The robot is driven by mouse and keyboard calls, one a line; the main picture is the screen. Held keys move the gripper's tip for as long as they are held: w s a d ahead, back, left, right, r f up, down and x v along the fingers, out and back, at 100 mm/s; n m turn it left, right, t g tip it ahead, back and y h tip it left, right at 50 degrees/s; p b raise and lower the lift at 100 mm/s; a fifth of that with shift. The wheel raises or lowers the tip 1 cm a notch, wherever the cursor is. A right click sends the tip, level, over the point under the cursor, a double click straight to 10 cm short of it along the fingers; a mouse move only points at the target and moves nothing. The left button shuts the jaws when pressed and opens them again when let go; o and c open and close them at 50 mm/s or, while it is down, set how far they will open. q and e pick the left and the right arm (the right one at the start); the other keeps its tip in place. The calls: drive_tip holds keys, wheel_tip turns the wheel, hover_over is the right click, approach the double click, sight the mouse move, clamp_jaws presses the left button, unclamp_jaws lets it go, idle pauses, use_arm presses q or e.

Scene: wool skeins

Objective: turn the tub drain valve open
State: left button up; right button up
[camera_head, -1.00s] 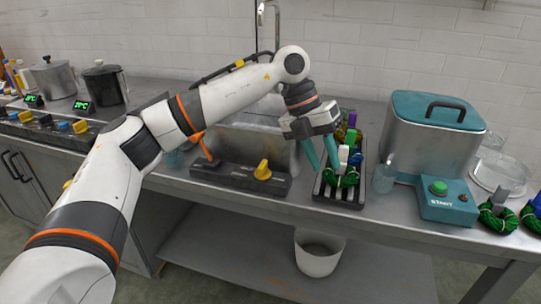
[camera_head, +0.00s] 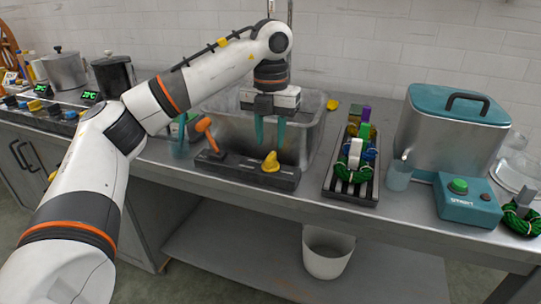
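The metal tub (camera_head: 312,112) stands on the counter behind a dark control strip (camera_head: 231,171). The strip carries a yellow knob (camera_head: 270,163) near its right end and an orange-headed lever (camera_head: 205,128) at its left. Which of the two is the drain valve is not marked. My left gripper (camera_head: 269,136) points straight down, its two teal fingers apart with nothing between them. In the picture it overlaps the tub opening, above and behind the yellow knob, and appears to touch neither control. My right gripper is not in view.
A black rack (camera_head: 349,194) with colourful skeins stands right of the tub. Beyond it are a clear cup (camera_head: 398,176) and a teal-lidded machine (camera_head: 452,125) with a green button. A white bucket (camera_head: 327,254) sits below. Pots (camera_head: 66,71) and a hotplate are at the left.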

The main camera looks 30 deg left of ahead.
sight(271, 156)
use_arm(q)
drive_tip(key=shift+f, duration=2.1)
drive_tip(key=shift+c, duration=0.5)
clamp_jaws()
